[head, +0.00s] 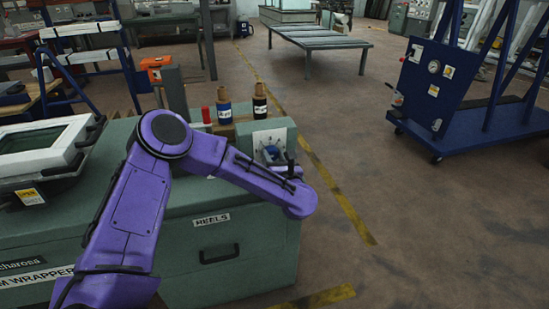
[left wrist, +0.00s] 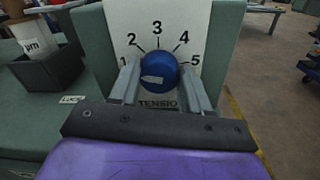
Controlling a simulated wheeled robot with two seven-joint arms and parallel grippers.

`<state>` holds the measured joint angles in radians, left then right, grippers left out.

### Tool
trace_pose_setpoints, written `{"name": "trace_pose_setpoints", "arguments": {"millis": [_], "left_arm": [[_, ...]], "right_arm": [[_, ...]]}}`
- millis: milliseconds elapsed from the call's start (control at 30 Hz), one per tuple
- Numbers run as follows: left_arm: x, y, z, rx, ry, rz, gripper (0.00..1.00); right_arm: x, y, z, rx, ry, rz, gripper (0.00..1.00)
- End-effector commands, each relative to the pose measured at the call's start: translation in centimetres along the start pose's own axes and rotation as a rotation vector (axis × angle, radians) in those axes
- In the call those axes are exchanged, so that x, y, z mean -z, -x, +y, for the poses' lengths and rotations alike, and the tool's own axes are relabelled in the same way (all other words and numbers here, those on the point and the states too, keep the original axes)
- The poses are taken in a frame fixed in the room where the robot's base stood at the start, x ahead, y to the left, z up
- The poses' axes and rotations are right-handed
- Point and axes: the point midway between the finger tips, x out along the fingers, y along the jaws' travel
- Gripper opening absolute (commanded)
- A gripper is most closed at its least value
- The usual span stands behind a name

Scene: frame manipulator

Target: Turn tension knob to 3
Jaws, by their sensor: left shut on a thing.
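The tension knob (left wrist: 148,66) is a round blue knob on a white plate (left wrist: 185,18) marked 1 to 5 in an arc, with the word TENSION below, partly hidden. A pale patch shows on the knob's face; I cannot tell which number it points to. My left gripper (left wrist: 158,80) has one grey finger on each side of the knob and is shut on it. In the head view the left gripper (head: 273,157) is at the plate on the green machine (head: 160,214), and my purple arm hides part of it. My right gripper is in neither view.
A white-framed screen (head: 42,146) is at the left. A blue wheeled frame (head: 440,85) stands right; the floor between is clear.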

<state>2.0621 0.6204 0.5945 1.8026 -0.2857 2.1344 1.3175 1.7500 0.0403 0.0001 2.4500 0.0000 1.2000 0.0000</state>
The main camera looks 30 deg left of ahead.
Motion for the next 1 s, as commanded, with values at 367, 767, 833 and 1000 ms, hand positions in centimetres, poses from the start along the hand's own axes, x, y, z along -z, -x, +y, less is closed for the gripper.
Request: {"name": "trace_pose_setpoints", "arguments": {"millis": [367,767,833,1000], "left_arm": [[0.0,0.0,0.0,-0.003,-0.183,-0.007,0.17],[0.1,0.0,-0.1,-0.007,-0.558,-0.022,0.17],[0.1,0.0,-0.1,-0.007,-0.625,-0.025,0.17],[0.2,0.0,-0.1,-0.009,-0.785,-0.032,0.17]], "right_arm": [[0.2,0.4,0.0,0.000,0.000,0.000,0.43],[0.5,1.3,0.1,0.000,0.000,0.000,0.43],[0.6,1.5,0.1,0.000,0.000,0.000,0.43],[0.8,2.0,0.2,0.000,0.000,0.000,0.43]]}}
